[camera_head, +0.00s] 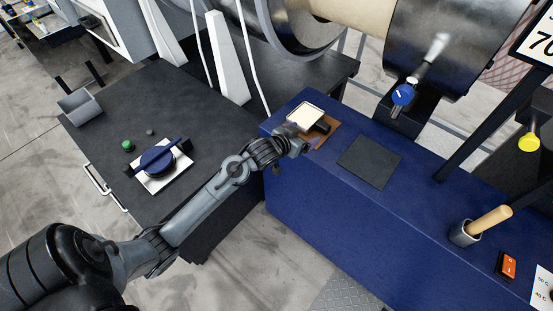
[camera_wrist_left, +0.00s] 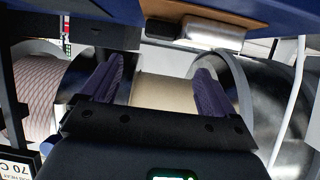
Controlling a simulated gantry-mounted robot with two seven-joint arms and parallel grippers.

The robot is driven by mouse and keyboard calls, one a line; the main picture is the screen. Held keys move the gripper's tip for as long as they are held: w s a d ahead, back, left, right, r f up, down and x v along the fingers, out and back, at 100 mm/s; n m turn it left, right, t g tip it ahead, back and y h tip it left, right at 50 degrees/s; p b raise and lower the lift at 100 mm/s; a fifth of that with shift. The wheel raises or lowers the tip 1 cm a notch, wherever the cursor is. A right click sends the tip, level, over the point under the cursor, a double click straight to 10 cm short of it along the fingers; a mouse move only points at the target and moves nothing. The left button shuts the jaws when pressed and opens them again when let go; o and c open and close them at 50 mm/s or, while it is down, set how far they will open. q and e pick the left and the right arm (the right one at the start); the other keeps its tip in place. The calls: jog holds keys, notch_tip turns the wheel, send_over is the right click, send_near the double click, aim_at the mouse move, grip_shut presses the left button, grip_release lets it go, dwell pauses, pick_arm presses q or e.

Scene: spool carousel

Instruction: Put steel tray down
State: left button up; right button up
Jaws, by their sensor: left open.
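The steel tray (camera_head: 305,117) is a small, pale-topped tray with a dark handle. It rests on a brown board (camera_head: 326,139) at the back left of the blue bench. The left wrist view also shows the steel tray (camera_wrist_left: 213,32) near the top edge, against the brown board (camera_wrist_left: 205,9). My left gripper (camera_head: 303,146) is beside the board, close to the tray's near side and partly overlapping the board in the head view. In the left wrist view its two fingers (camera_wrist_left: 154,78) are wide apart with nothing between them. My right gripper is not in view.
A dark square pad (camera_head: 369,162) lies right of the board on the blue bench (camera_head: 330,225). A holder with a wooden handle (camera_head: 490,219) and an orange switch (camera_head: 508,265) are further right. A spool drum (camera_head: 440,50) stands behind. A black table (camera_head: 120,100) is at left.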

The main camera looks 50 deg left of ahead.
pick_arm(q)
jog(key=s+d+f+m+g, duration=0.1)
jog(key=s+d+f+g, duration=0.2)
jog(key=s, duration=0.7)
jog(key=s+d+f+m+g+h, duration=0.1)
jog(key=s+d+f+g, duration=0.2)
jog(key=s+d, duration=0.4)
jog(key=s+d+f+m+g, duration=0.1)
jog(key=s+d+f+g, duration=0.2)
jog(key=s, duration=1.2)
jog(key=d, duration=0.2)
jog(key=shift+s+d+g+h, duration=0.2)
jog(key=shift+d+g+h, duration=0.1)
jog(key=shift+d+g, duration=0.1)
jog(key=shift+r, duration=0.15)
notch_tip(320, 180, up, 33)
jog(key=p, duration=3.3)
jog(key=shift+r, duration=0.15)
